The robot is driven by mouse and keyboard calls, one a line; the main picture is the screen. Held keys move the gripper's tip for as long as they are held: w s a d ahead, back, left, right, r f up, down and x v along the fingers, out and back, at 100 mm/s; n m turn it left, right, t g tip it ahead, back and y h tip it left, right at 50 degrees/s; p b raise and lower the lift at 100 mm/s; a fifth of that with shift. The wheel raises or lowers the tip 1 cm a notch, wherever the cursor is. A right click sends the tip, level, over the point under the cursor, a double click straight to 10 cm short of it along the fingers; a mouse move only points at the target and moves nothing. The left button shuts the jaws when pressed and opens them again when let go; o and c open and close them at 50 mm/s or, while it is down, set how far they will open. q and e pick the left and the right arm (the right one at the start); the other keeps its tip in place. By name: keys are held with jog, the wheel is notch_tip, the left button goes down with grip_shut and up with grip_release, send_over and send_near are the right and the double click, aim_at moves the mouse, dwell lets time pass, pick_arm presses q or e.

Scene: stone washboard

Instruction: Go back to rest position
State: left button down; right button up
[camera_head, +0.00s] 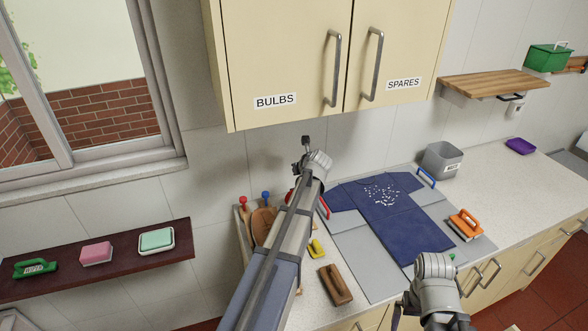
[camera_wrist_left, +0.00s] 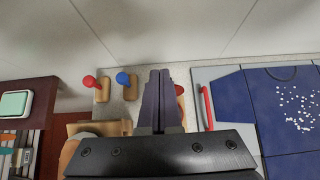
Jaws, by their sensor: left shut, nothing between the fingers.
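My left arm reaches up from the bottom of the head view, and its gripper (camera_head: 306,142) is raised in front of the wall, just below the cupboard. In the left wrist view the two dark fingers of my left gripper (camera_wrist_left: 160,98) are together with nothing between them. My right arm's grey wrist (camera_head: 436,268) is at the lower right, over the counter's front edge. The fingertips of my right gripper are not clear.
A blue shirt (camera_head: 400,228) with white specks lies on a grey board. An orange-handled brush (camera_head: 466,224), brown brush (camera_head: 336,284) and grey bin (camera_head: 441,160) are on the counter. The cupboard (camera_head: 285,55) hangs above; a dark shelf (camera_head: 130,265) is at left.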

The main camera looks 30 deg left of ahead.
pick_arm(q)
jog(key=s+d+f+n+g+h+b, duration=0.1)
jog(key=s+d+f+n, duration=0.25)
jog(key=d, duration=0.35)
jog(key=s+d+f+n+g+h+b, duration=0.1)
jog(key=s+d+f+n+h+b, duration=0.15)
jog(key=s+d+n, duration=0.4)
jog(key=s+d+f+n+g, duration=0.1)
jog(key=s+d+f, duration=0.15)
jog(key=d, duration=0.65)
jog(key=s+d+f+n+g+h+b, duration=0.1)
jog(key=s+d+f+n, duration=0.2)
jog(key=s+d+n, duration=0.2)
jog(key=s+d+f+n+g+h+b, duration=0.2)
jog(key=s+d+n, duration=0.4)
jog(key=s+d, duration=0.4)
jog(key=s+f, duration=0.1)
jog(key=s, duration=0.2)
jog(key=shift+s+g, duration=0.3)
jog(key=shift+s, duration=0.1)
